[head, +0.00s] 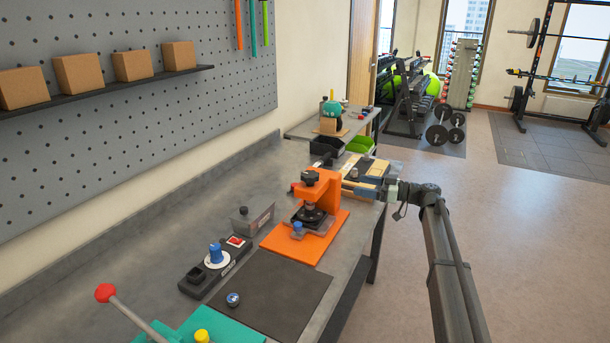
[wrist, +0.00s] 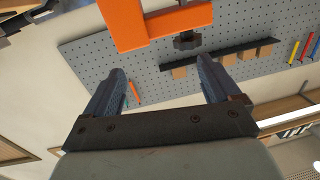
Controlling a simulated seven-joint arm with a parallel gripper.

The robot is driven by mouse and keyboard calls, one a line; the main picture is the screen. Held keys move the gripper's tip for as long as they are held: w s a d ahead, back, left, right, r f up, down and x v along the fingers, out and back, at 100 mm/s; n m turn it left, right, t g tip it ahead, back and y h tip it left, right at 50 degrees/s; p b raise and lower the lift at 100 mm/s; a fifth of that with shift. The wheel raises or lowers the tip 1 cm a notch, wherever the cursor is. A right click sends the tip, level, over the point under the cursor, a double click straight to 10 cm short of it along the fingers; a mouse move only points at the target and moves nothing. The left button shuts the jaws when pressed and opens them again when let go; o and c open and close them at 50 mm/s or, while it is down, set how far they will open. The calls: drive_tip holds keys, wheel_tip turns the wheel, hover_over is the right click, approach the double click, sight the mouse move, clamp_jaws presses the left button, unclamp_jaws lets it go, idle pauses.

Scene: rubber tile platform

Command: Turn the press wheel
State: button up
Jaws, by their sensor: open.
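The orange press (head: 325,185) stands upright on its orange base plate (head: 325,240) on the bench. A black knob-like wheel (head: 310,177) sits at its top. The fingertips are partly hidden by the press in the head view.
A dark mat (head: 270,295) with a small round metal piece lies in front of the press. A green device with a red-knobbed lever (head: 105,293) is at the near edge.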

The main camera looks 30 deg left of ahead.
sight(305, 173)
drive_tip(key=s+a+r, duration=0.1)
drive_tip(key=s+a, duration=0.1)
drive_tip(key=a, duration=0.4)
drive_tip(key=s+a+r+n+g, duration=0.1)
drive_tip(key=s+a, duration=0.2)
drive_tip(key=a, duration=0.3)
drive_tip(key=s+a+r+n+g, duration=0.1)
drive_tip(key=s+a, duration=0.1)
drive_tip(key=a, duration=0.4)
drive_tip(key=shift+s+a+r, duration=0.15)
drive_tip(key=shift+s+r, duration=0.15)
drive_tip(key=c, duration=1)
drive_tip(key=shift+o, duration=0.2)
